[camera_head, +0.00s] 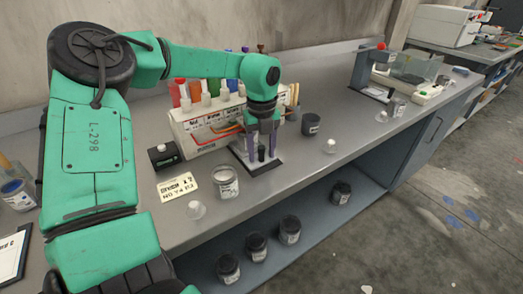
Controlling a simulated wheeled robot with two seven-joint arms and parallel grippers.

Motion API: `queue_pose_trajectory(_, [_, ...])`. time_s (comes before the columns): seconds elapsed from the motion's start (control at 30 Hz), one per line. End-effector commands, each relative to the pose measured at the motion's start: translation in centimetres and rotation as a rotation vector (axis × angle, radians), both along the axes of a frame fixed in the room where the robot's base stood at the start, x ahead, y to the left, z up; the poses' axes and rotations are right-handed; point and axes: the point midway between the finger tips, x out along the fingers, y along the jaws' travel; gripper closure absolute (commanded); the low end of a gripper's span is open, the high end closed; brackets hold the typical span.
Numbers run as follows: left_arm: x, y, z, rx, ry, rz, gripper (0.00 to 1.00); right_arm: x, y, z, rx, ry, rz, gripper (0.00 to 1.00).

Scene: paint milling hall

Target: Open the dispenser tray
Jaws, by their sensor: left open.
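The dispenser (190,140) is a white box on the grey bench, with red, green, white and blue bottles along its top and orange tubes on its front. A flat dark tray (265,169) lies at the front right of the dispenser, with a small upright dark knob (261,153) on it. My left gripper (263,152) points down over this tray, jaws apart, with the knob appearing between its fingers. I cannot tell whether the fingers touch it. My left gripper and forearm hide part of the dispenser and tray. My right gripper is not in view.
An open tin (225,182), a white cone-like piece (196,210), a label card (177,187) and a small black box (163,156) stand left of the tray. A dark cup (311,123) stands to the right. Several dark jars sit on the lower shelf (320,222).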

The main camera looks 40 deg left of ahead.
Motion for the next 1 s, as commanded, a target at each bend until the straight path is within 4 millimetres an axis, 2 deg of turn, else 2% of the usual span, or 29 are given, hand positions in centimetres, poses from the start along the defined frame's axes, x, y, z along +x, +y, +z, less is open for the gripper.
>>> queue_pose_trajectory(0.2, [0.00,0.02,-0.08,0.000,0.000,0.000,0.43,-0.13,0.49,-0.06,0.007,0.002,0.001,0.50])
queue_pose_trajectory(0.33, [-0.01,0.03,-0.06,0.000,0.000,0.000,0.93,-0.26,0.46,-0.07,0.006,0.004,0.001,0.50])
queue_pose_trajectory(0.37, [0.00,0.02,-0.06,0.000,0.000,0.000,1.00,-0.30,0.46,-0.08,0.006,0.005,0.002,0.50])
queue_pose_trajectory(1.0, [0.02,0.01,0.04,0.000,0.000,0.000,1.00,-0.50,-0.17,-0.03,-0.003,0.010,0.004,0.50])
